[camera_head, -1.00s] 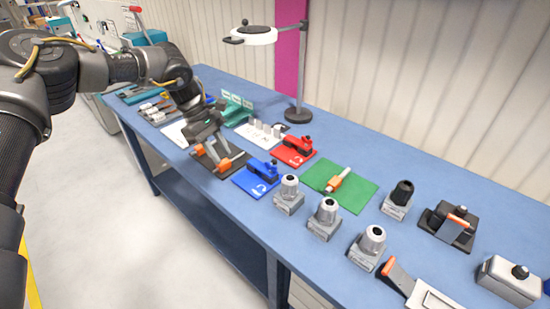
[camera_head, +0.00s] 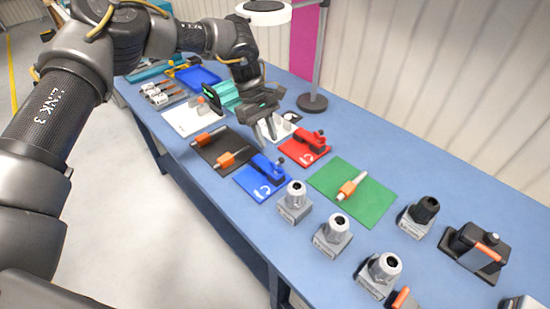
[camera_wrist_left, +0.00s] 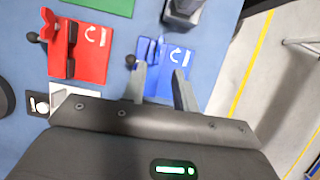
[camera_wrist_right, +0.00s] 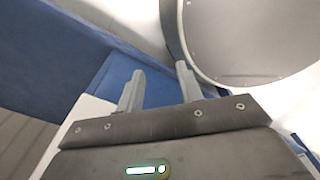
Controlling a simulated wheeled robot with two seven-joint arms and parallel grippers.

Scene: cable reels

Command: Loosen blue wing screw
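The blue wing screw fixture is a blue clamp block on a blue plate with a white turn arrow (camera_head: 256,189). Its dark screw knob (camera_wrist_left: 130,61) shows at the left of the block in the left wrist view. My left gripper (camera_head: 268,138) is open and empty, above the bench just behind the blue fixture. In the left wrist view its two fingers (camera_wrist_left: 160,84) reach toward the blue block and overlap its near edge; contact cannot be told. My right gripper (camera_wrist_right: 158,82) is open and empty, away from the bench fixtures.
A red clamp fixture (camera_head: 318,148) stands right beside the blue one. A green mat (camera_head: 379,204) with an orange-collared part lies to the right. A dark mat (camera_head: 211,155) lies left. Grey cable glands (camera_head: 332,238) stand in front. A lamp post (camera_head: 318,60) rises behind.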

